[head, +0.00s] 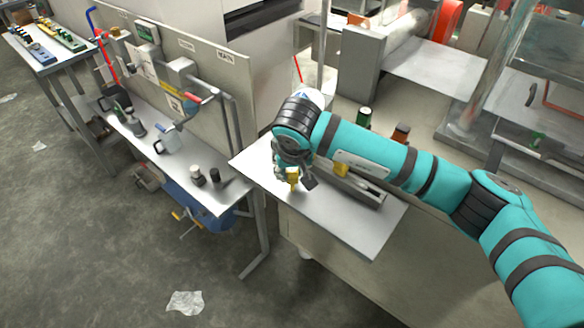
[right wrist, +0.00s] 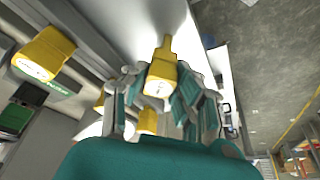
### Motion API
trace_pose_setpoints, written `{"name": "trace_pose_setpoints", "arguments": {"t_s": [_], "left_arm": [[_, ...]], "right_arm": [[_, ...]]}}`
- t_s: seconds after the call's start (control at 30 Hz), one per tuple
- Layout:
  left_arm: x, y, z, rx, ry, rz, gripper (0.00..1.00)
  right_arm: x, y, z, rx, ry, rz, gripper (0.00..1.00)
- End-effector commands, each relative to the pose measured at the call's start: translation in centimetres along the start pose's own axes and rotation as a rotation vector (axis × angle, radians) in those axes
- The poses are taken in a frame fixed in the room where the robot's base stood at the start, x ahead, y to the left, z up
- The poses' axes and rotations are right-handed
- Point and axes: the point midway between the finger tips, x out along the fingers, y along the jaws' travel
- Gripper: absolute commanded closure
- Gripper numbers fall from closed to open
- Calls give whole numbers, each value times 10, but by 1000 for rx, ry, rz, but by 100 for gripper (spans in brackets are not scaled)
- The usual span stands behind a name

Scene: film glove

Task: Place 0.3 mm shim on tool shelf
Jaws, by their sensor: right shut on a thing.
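My right gripper (head: 292,180) is over the light metal table (head: 345,228) and points down. In the right wrist view its fingers (right wrist: 160,92) are shut on a yellow-handled piece (right wrist: 162,72), which looks like the shim. Its label is too blurred to read. The held piece also shows as a small yellow block (head: 293,174) in the head view. I cannot tell whether it touches the table. A metal shelf (head: 188,172) to the left of the table holds a jug and several bottles; I cannot tell if it is the tool shelf. My left gripper is not in view.
A second yellow piece (head: 341,169) is by a grey metal holder (head: 352,186) on the table; a yellow piece with a green-lettered label (right wrist: 45,55) shows in the right wrist view. Green (head: 364,117) and brown (head: 400,133) containers stand behind my arm. The table's front is clear.

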Motion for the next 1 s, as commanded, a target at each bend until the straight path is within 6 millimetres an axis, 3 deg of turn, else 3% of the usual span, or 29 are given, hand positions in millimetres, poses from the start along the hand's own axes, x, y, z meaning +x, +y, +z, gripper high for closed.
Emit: {"name": "trace_pose_setpoints", "arguments": {"t_s": [0.03, 0.2, 0.57, 0.67, 1.0], "left_arm": [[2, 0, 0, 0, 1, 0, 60], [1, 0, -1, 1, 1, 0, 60], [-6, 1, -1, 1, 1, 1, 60], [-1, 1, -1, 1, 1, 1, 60], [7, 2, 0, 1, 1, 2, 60]], "right_arm": [[1, 0, 0, 0, 1, 0, 71], [1, 0, 0, 0, 0, 0, 50], [-5, 0, -2, 1, -1, -1, 50], [-18, 0, -2, -1, 4, -2, 50], [-90, 0, -2, -2, 5, 0, 50]]}}
